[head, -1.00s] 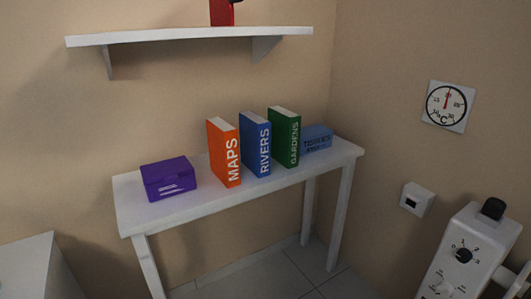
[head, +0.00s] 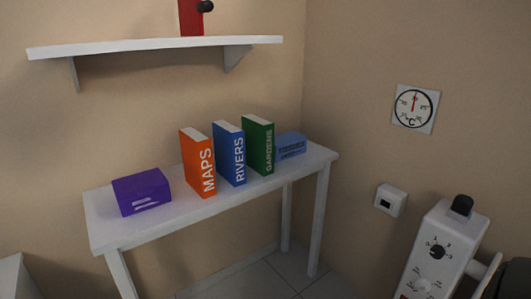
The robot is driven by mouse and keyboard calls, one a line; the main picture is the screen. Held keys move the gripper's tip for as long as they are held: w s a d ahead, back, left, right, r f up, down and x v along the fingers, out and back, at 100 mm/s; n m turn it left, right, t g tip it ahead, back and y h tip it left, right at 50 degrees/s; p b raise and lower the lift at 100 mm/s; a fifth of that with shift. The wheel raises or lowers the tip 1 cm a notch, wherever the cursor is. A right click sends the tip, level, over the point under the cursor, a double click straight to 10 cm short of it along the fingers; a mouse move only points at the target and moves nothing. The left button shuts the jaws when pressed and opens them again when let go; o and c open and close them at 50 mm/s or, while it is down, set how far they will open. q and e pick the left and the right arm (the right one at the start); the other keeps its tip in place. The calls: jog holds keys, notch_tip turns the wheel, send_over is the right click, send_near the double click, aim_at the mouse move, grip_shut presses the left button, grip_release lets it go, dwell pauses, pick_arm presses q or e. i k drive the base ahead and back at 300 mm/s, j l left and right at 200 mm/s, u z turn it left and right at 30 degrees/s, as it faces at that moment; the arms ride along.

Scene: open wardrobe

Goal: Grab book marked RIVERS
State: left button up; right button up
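The blue book marked RIVERS (head: 229,154) stands upright on the white table (head: 112,233) in the head view. Its spine faces me. The orange book marked MAPS (head: 197,163) stands to its left and the green book marked GARDENS (head: 258,146) to its right, both upright. Small gaps show between the books. Neither of my grippers can be made out in the head view.
A purple box (head: 141,191) sits left on the table and a blue box (head: 291,145) right. A white shelf (head: 150,46) with a red object (head: 191,18) hangs above. A white panel with knobs (head: 438,250) stands at lower right.

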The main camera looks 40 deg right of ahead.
aim_at(229, 139)
jog(key=i+l+z, duration=0.15)
jog(key=i+z, duration=0.2)
jog(key=z, duration=0.15)
jog(key=i+z, duration=0.3)
jog(key=z, duration=0.15)
